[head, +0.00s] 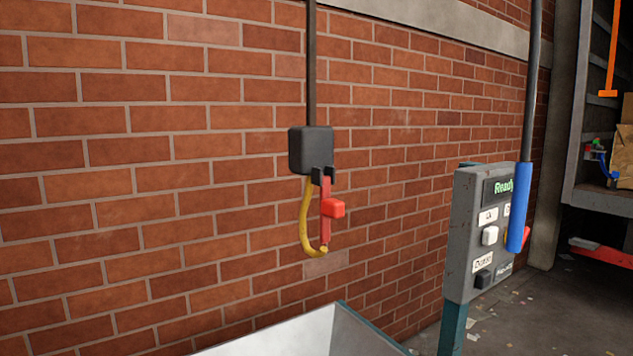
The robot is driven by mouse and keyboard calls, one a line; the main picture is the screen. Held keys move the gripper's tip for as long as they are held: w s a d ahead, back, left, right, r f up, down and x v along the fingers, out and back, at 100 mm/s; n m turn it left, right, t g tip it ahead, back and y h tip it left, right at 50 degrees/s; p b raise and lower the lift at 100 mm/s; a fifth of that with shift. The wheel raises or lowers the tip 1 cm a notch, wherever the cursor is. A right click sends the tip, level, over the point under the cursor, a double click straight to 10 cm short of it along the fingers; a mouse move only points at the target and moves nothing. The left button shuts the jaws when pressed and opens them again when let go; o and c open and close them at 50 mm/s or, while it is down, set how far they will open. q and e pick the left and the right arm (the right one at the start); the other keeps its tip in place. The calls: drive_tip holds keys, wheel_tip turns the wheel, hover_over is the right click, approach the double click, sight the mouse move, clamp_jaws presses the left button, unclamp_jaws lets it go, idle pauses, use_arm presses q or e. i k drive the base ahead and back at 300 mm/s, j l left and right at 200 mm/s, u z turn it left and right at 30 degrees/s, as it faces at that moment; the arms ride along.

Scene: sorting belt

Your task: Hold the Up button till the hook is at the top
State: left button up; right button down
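The yellow hook (307,222) hangs from a black block (311,149) on a dark vertical cable or rod, in front of the brick wall. A red latch (326,208) with a red knob closes its right side, and I see no load on it. The grey control box (462,226) stands at the right on a teal post. Its small screen (499,189) reads "Ready" in green. A white button (490,236) sits below a label that seems to read "Up". A dark button (483,279) sits under the "Down" label. Neither gripper is in view.
A blue sleeve (519,207) on a dark pole covers part of the box's right side. A pale metal bin or chute (305,335) with a teal edge is at the bottom. Shelving with a cardboard box (600,157) stands at far right. Small scraps litter the floor.

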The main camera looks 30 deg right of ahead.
sight(489, 235)
drive_tip(key=z, duration=1.75)
drive_tip(key=i+l, duration=0.15)
drive_tip(key=l, duration=0.25)
drive_tip(key=i+l, duration=0.1)
drive_tip(key=l, duration=0.25)
drive_tip(key=i+l, duration=0.15)
drive_tip(key=l, duration=0.25)
drive_tip(key=i+l, duration=0.15)
drive_tip(key=l, duration=0.2)
drive_tip(key=i+l, duration=0.15)
drive_tip(key=l, duration=0.25)
drive_tip(key=u, duration=1.75)
